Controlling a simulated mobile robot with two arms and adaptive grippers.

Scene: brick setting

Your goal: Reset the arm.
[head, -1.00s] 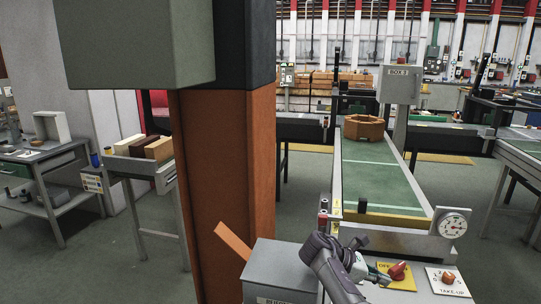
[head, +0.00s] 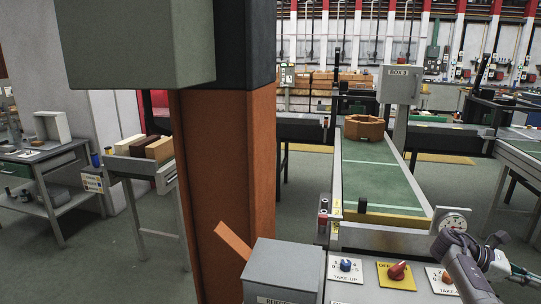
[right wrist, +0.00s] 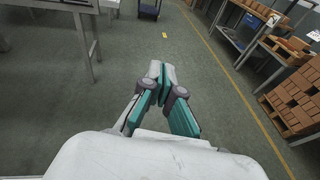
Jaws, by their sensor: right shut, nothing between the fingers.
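My right arm comes in at the lower right of the head view, over the right end of the control panel (head: 365,290). My right gripper (right wrist: 163,72) shows in the right wrist view with its fingertips together and nothing between them. It points over open grey floor. The panel carries a blue knob (head: 346,265) on a white TAKE UP plate, a red knob (head: 397,270) on a yellow plate and another red knob (head: 446,276) on a white plate, partly hidden by my arm. My left gripper is in neither view.
A green conveyor (head: 383,180) carries a brown octagonal piece (head: 364,127). A round gauge (head: 453,223) stands beside the arm. An orange pillar (head: 228,190) and a grey box (head: 283,268) are to the left. Shelves with brick-coloured stacks (right wrist: 298,100) stand right in the wrist view.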

